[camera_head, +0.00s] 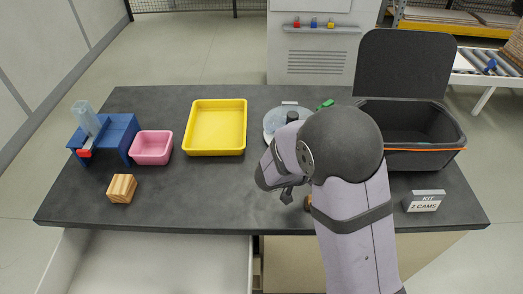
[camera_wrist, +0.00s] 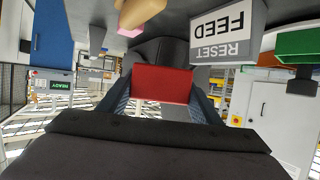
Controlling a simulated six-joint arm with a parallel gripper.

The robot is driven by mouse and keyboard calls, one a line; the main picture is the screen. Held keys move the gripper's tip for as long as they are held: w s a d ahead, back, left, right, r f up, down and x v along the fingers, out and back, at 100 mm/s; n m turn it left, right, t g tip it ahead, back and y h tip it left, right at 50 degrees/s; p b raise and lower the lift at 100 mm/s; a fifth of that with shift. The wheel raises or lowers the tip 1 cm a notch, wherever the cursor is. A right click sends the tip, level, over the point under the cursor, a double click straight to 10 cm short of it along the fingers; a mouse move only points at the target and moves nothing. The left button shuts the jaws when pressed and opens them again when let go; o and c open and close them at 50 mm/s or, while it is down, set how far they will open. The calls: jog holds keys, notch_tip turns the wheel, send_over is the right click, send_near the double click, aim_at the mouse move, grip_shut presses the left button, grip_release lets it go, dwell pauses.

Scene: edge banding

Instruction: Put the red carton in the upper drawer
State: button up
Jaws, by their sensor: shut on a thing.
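The red carton (camera_wrist: 163,88) shows in the wrist view between the two dark fingers of my gripper (camera_wrist: 163,80), which is shut on it. In the camera_head view the carton is hidden, and my arm covers most of the gripper, over the right-middle part of the table. A pulled-out drawer (camera_head: 150,262) with a pale interior shows below the table's front edge at the left. It looks empty where visible, and its lower part is cut off by the frame. I cannot tell from this view whether it is the upper one.
On the dark table (camera_head: 220,195) are a blue stand (camera_head: 118,132), pink bin (camera_head: 151,147), yellow tray (camera_head: 216,128), wooden block (camera_head: 122,188), and a black open-lidded box (camera_head: 410,125). The table's front middle is clear.

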jog(key=w+a+r+n+t+y+b, duration=0.3)
jog(key=w+a+r+n+t+y, duration=0.25)
jog(key=w, duration=0.25)
jog(key=w+a+f+n+t+y, duration=0.1)
jog(key=a+f+n+y, duration=0.15)
jog(key=a, duration=0.25)
jog(key=a+f+n+y, duration=0.2)
jog(key=a+n+y, duration=0.2)
jog(key=a, duration=0.2)
jog(key=shift+d+f, duration=0.1)
jog(key=shift+f, duration=2.85)
jog(key=shift+f, duration=0.1)
jog(key=shift+f, duration=1.95)
